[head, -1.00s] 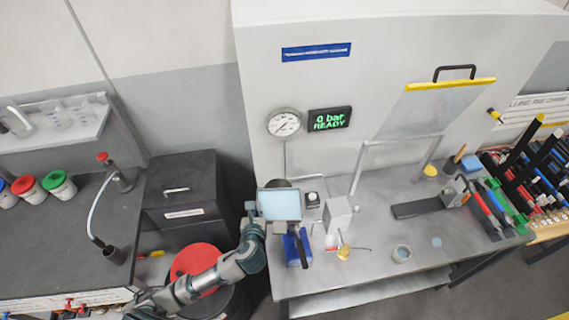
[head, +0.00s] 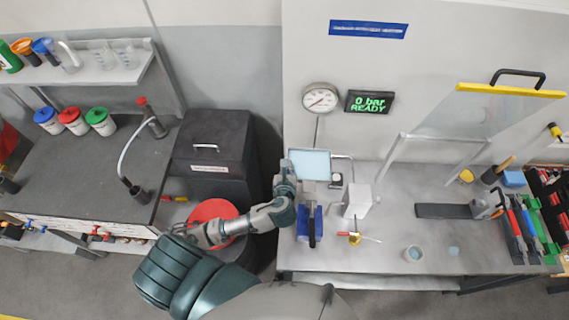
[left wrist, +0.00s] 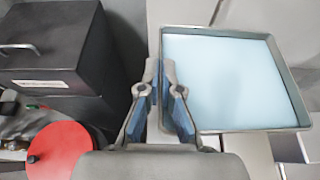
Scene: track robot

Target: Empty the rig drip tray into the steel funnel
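The drip tray (head: 310,163) is a shallow square metal pan with a pale blue, level-looking surface inside. It stands at the left end of the steel bench, behind a blue clamp-like part (head: 309,222). In the left wrist view the tray's rim (left wrist: 250,132) lies right of my fingers. My left gripper (head: 286,178) is at the tray's left edge. In the left wrist view its fingertips (left wrist: 159,66) are close together, apparently pinching the left rim. I cannot pick out the steel funnel. My right gripper is out of view.
A red drum lid (head: 212,212) sits below my left forearm. A black box (head: 210,150) stands behind it. The bench (head: 385,215) holds a white block (head: 357,201), a small cup (head: 413,254) and a tool rack (head: 530,228). A gauge (head: 320,98) is on the wall.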

